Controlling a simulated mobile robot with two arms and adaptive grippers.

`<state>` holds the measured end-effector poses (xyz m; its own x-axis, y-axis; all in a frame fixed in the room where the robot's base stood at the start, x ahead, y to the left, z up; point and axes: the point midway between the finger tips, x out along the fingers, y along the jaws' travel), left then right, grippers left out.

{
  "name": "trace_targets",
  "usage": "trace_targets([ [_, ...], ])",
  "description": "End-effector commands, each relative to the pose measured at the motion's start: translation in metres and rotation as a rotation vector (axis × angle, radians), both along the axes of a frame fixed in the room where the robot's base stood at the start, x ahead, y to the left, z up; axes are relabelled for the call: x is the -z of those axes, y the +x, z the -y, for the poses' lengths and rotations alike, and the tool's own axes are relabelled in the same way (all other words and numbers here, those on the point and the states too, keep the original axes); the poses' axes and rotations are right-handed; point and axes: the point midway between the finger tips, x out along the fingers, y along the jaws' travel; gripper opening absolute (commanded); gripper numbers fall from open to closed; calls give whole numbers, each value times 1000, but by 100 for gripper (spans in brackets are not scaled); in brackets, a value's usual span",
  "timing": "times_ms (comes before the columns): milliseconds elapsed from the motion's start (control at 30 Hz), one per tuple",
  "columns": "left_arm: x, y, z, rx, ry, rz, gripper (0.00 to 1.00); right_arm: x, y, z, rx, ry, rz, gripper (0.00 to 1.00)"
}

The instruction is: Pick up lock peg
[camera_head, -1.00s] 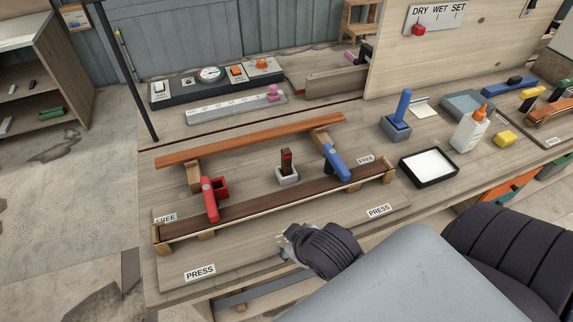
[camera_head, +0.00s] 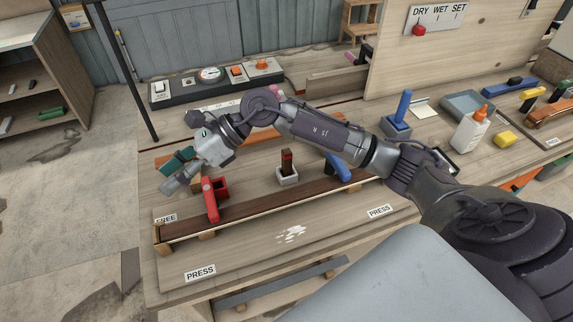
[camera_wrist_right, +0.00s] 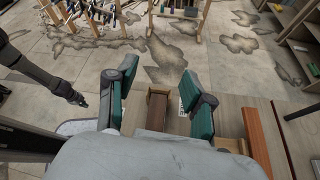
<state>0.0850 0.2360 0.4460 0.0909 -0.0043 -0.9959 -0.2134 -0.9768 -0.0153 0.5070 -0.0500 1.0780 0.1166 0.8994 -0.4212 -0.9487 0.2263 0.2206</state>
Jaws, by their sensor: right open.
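A dark brown peg with a red mark (camera_head: 286,160), which I take for the lock peg, stands upright in a small pale grey holder (camera_head: 288,177) between the two strips. My right gripper (camera_head: 173,172) is open and empty. It is left of the peg and well apart from it, above the bench's left end beside the red clamp (camera_head: 211,200). In the right wrist view its teal-padded fingers (camera_wrist_right: 158,80) are spread above the end of a brown strip (camera_wrist_right: 157,108). A dark arm at that view's left appears to be my left one; its jaw state is unclear.
My right forearm crosses above the peg and hides part of the orange-brown strip (camera_head: 172,159). The dark curved strip (camera_head: 270,206) lies in front. A blue clamp (camera_head: 339,170) is right of the peg.

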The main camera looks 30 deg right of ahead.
Motion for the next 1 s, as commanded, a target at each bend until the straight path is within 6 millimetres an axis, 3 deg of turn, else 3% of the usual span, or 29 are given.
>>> trace_targets([
  [100, 0, 0, 0, 0, 0, 0, 0, 30, 24, 88, -84, -459, 75, 52],
  [200, 0, 0, 0, -1, 0, 0, 0, 34, 34, 167, -116, -770, 53, 52],
  [300, 0, 0, 0, -1, 0, 0, 0, 24, 35, 227, -123, -980, 1, 52],
  [400, 0, 0, 0, -1, 0, 1, 0, 14, 32, 262, -121, -1095, -45, 52],
  [567, -4, 0, 0, -1, 0, 1, 0, 22, 29, 276, -125, -1142, -73, 52],
  [800, -16, 1, 0, -1, 0, 1, 0, 69, 27, 275, -126, -1138, -73, 52],
  [1000, -20, 1, 0, -1, 0, 1, 0, 93, 28, 274, -125, -1136, -69, 52],
])
